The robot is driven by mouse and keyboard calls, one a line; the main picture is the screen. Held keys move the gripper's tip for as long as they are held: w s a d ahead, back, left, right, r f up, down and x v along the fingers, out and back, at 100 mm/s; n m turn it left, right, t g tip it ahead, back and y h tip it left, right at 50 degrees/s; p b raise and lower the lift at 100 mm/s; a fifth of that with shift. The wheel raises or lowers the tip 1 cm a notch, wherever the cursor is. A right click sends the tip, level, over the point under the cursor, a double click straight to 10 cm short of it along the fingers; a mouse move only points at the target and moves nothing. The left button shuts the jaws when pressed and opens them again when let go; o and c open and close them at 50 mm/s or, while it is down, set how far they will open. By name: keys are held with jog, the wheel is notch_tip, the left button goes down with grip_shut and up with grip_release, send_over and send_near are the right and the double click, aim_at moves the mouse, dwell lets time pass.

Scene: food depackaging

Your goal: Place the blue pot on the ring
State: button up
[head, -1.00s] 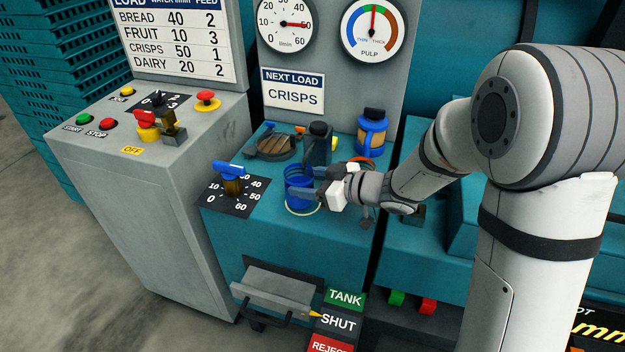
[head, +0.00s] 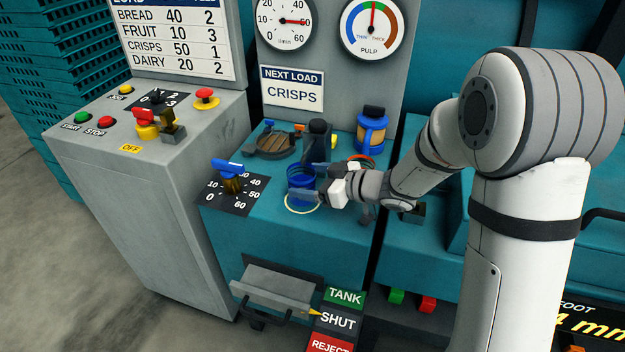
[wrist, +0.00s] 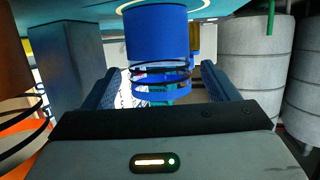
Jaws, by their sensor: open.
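The blue pot (head: 300,172) stands on the teal top, with the pale ring (head: 302,211) at its base. The ring's front arc shows clear below it in the head view; I cannot tell whether the pot is centred. In the wrist view the blue pot (wrist: 157,36) hangs from the top of the picture, upside down, with a piece of the pale ring (wrist: 130,6) near its base. My gripper (head: 306,196) is open beside the pot's near side. In the wrist view its fingers (wrist: 162,85) are spread, with the banded end of the pot between them.
A dial with a blue handle (head: 229,166) is to the left. A grey drawer-like chute (head: 275,285) is below the front edge.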

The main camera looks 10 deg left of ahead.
jog(key=shift+r, duration=0.3)
jog(key=p+v, duration=0.1)
jog(key=v, duration=1.1)
jog(key=shift+f, duration=0.1)
